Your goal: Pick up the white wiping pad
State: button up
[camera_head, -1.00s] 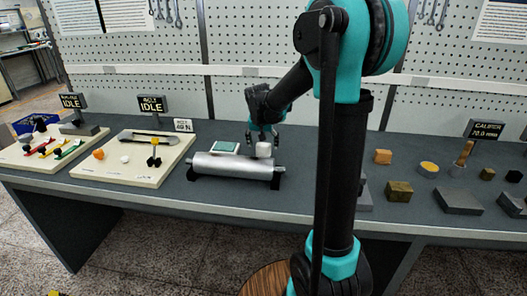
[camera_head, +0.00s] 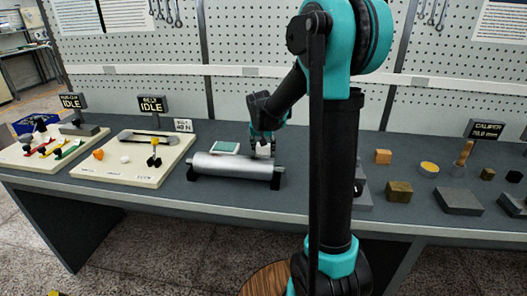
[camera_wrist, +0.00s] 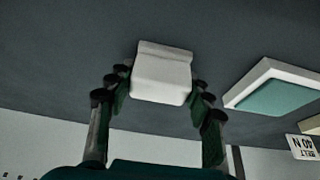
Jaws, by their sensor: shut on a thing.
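The white wiping pad (camera_wrist: 162,76) is a pale block with a stepped top, between my gripper's fingers in the wrist view. My gripper (camera_wrist: 160,100) is shut on it, with dark fingers on both sides. In the head view my gripper (camera_head: 262,150) points down just behind the silver roller (camera_head: 235,168).
A white-rimmed tray with a green top (camera_head: 225,148) lies to the left of my gripper, behind the roller. Cream boards with small parts (camera_head: 120,175) stand further left. Blocks, including an orange cube (camera_head: 382,157), lie to the right.

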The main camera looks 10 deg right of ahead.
jog(key=shift+r, duration=0.15)
notch_tip(320, 180, up, 20)
dwell(0.5)
jog(key=o, duration=0.4)
jog(key=shift+c, duration=1.4)
jog(key=shift+a+f, duration=0.1)
jog(key=shift+f, duration=0.15)
